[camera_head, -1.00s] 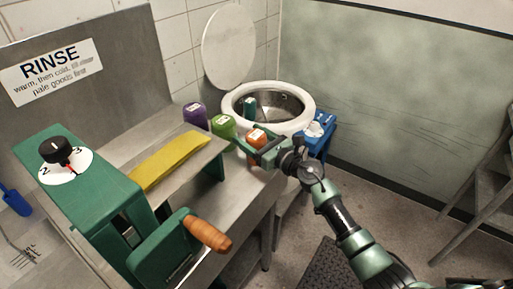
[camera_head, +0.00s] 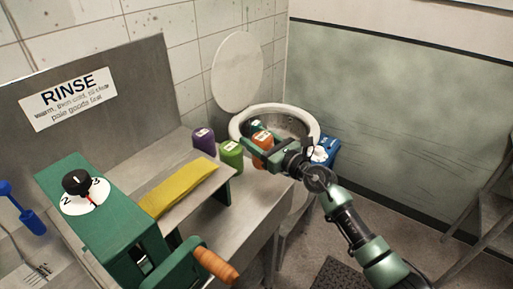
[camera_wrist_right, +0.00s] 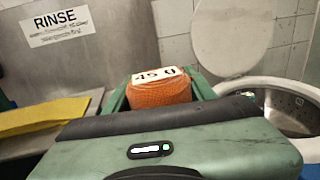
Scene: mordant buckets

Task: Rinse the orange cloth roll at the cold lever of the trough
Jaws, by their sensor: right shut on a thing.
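The orange cloth roll (camera_head: 262,139) has a white label, which shows upside down in the right wrist view (camera_wrist_right: 160,95). My right gripper (camera_head: 258,146) is shut on it, with a green finger on each side, and holds it above the steel counter (camera_head: 247,205). The round white-rimmed drum (camera_head: 312,128) is behind it. A blue handle (camera_head: 30,218) shows at the left edge; I cannot tell whether it is the cold lever. The RINSE sign (camera_head: 73,97) is on the steel back panel. My left gripper is not in view.
A purple roll (camera_head: 204,141) and a green roll (camera_head: 231,154) stand on the counter left of my right gripper. A green machine with a dial (camera_head: 80,184), a wooden-handled crank (camera_head: 215,265) and a yellow cloth (camera_head: 180,187) fill the front left. A teal item (camera_head: 257,127) stands behind the orange roll.

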